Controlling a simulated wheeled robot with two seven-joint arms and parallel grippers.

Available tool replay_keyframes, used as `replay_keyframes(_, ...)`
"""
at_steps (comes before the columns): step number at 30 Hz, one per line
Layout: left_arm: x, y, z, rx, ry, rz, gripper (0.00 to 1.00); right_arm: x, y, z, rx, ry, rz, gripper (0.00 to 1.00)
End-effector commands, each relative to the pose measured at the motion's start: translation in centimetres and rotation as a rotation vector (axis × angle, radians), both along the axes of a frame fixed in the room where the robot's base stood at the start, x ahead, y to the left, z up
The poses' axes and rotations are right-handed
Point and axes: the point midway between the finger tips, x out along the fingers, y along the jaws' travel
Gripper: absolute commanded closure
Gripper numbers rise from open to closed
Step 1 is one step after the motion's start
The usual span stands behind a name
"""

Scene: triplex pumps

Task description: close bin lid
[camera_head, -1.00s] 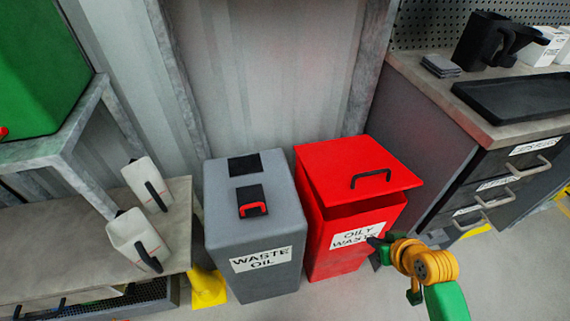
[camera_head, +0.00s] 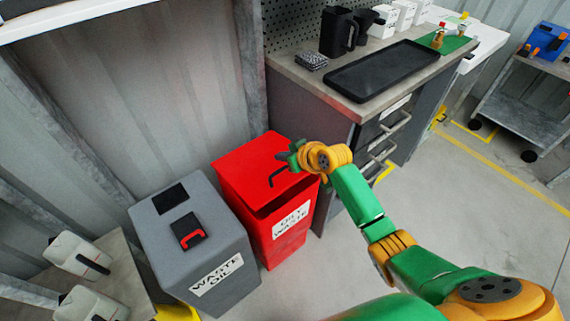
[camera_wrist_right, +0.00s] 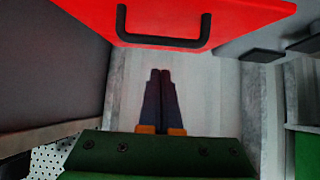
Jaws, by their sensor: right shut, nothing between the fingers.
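The red oily waste bin (camera_head: 285,238) stands upright on the floor. Its red lid (camera_head: 245,160) is partly open, with a dark gap under its front edge. A black handle (camera_head: 280,172) sits on the lid. In the right wrist view, the lid (camera_wrist_right: 215,12) and handle (camera_wrist_right: 160,42) fill the upper part. My right gripper (camera_head: 287,156) is above the lid's right side, near the handle; contact cannot be told. Its dark fingers (camera_wrist_right: 160,82) are together and empty, below the handle in the wrist view. My left gripper is out of view.
A grey waste oil bin (camera_head: 205,255) stands close to the left of the red bin. A workbench (camera_head: 290,68) with drawers and a black tray (camera_head: 382,70) stands right behind. White jugs (camera_head: 75,257) are at the lower left. The floor at right is open.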

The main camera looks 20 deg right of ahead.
Motion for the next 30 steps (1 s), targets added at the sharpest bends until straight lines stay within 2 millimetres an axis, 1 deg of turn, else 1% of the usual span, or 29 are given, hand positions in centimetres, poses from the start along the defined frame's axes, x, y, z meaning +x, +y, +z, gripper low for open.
replay_keyframes(3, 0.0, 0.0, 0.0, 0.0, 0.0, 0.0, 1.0, -0.6, -0.3, -1.2, 0.0, 0.001, -0.001, 1.0)
replay_keyframes(6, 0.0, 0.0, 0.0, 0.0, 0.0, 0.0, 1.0, -0.9, -0.4, -1.7, -0.001, 0.0, -0.001, 1.0)
replay_keyframes(17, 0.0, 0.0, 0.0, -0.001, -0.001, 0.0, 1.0, -1.0, -0.4, -2.0, -0.001, 0.0, -0.001, 1.0)
replay_keyframes(20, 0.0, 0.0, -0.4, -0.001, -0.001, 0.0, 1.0, -1.6, -0.7, -3.4, -0.001, 0.004, -0.001, 1.0)
replay_keyframes(21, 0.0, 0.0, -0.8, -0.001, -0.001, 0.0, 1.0, -2.0, -0.8, -4.4, 0.0, 0.001, -0.001, 1.0)
replay_keyframes(23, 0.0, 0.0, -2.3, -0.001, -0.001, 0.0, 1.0, -2.6, -1.0, -6.4, 0.009, -0.023, -0.001, 1.0)
replay_keyframes(24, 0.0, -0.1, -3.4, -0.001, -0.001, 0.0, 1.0, -2.9, -1.1, -7.6, 0.017, -0.051, 0.0, 1.0)
replay_keyframes(26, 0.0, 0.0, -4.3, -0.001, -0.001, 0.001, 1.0, -3.3, -1.3, -8.5, 0.028, -0.082, 0.0, 1.0)
replay_keyframes(30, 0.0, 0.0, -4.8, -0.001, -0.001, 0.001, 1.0, -3.7, -1.4, -9.5, 0.033, -0.091, -0.001, 1.0)
